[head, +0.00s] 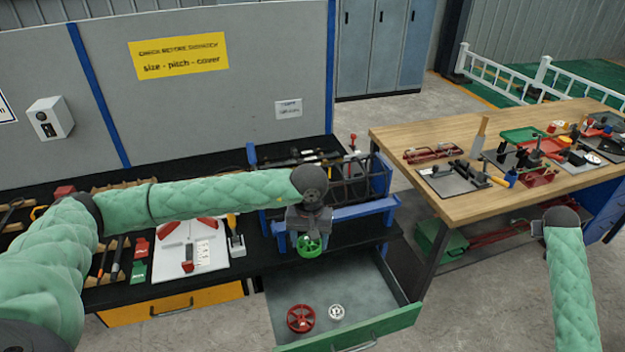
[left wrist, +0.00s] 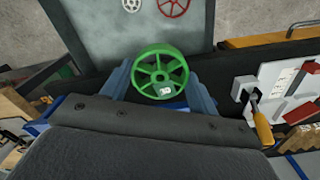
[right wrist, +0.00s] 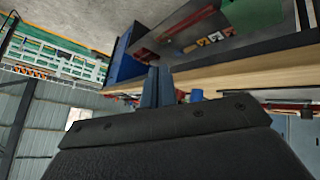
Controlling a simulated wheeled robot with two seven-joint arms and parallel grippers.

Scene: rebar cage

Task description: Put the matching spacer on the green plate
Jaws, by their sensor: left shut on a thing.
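My left gripper (head: 309,236) is shut on a green spoked wheel spacer (head: 310,247) and holds it above the back of an open drawer. In the left wrist view the green spacer (left wrist: 160,72) sits between the two fingers, with a small white label on its rim. A red spacer (head: 301,318) and a white spacer (head: 336,312) lie in the drawer. A flat green piece (head: 522,134) lies on the wooden table at right; I cannot tell whether it is the green plate. My right gripper (right wrist: 156,88) has its fingers together and looks empty.
The open drawer (head: 385,283) juts out below the black bench. A blue-ended rack (head: 365,210) stands beside my left gripper. A white board (head: 205,262) with red pieces lies left of it. The wooden table (head: 405,135) is crowded with tools; floor separates it from the bench.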

